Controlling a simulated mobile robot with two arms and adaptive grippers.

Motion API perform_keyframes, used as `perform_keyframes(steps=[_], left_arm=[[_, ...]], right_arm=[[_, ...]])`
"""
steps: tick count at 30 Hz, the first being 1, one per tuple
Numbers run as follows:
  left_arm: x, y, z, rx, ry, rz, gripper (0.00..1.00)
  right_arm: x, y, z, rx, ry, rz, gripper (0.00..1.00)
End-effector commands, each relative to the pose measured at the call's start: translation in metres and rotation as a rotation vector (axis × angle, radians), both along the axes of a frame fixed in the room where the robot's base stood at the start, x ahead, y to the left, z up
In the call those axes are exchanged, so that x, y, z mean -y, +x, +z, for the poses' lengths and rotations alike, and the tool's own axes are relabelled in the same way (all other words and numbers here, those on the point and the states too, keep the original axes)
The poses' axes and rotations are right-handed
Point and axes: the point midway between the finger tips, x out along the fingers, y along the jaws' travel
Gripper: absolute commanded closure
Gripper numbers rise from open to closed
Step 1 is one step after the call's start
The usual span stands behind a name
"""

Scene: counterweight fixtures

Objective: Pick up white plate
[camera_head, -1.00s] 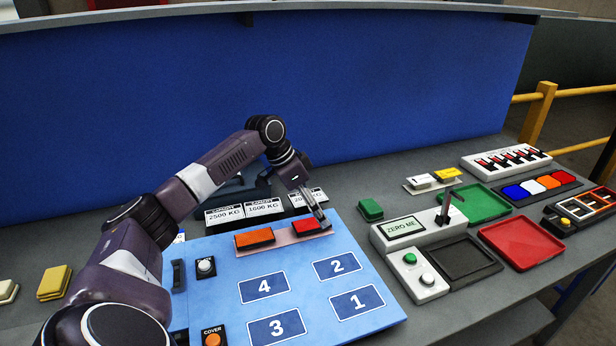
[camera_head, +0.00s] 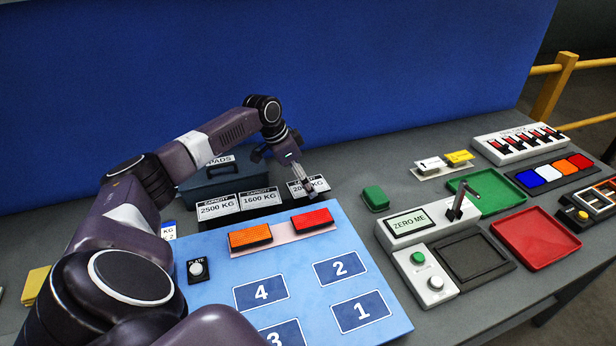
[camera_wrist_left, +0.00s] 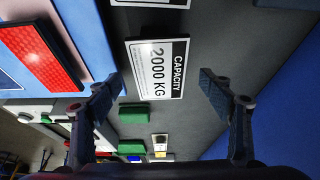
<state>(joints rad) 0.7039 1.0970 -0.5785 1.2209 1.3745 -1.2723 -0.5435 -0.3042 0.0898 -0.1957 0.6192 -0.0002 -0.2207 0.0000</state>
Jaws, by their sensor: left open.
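A white plate marked 2000 KG (camera_head: 296,187) stands at the right end of a row of labelled plates behind the blue panel. My left gripper (camera_head: 310,192) is over it and covers part of its label. In the left wrist view the plate (camera_wrist_left: 157,68) shows whole, with "CAPACITY" in white on a black band. There my open fingers (camera_wrist_left: 161,84) are spread to either side, with nothing held; I cannot tell how far they are above it. Similar white plates, 1600 KG (camera_head: 260,198) and 2500 KG (camera_head: 217,208), are to its left. My right gripper is not in view.
Red (camera_head: 312,218) and orange (camera_head: 250,236) blocks lie on the blue panel (camera_head: 295,265) in front of the plates. A dark case (camera_head: 215,178) is behind. A green block (camera_head: 375,198) and the ZERO ME device (camera_head: 409,222) are to the right.

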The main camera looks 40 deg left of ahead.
Motion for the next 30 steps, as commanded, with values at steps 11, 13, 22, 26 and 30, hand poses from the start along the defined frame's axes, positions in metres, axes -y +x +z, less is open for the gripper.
perform_keyframes(steps=[11,13,22,26,30], left_arm=[[0.001,0.002,-0.008,-0.001,0.0,0.0,0.32],[0.001,0.002,-0.008,-0.001,0.0,0.0,0.39],[0.001,0.002,-0.007,-0.001,0.0,0.0,0.72],[0.001,0.002,-0.007,0.0,0.0,0.0,0.86],[0.001,0.003,-0.007,0.0,0.001,0.0,0.86]], right_arm=[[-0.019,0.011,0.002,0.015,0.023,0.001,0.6],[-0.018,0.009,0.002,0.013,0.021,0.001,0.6],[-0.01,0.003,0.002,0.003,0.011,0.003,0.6],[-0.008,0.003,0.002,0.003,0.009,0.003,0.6],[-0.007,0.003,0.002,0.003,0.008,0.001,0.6]])
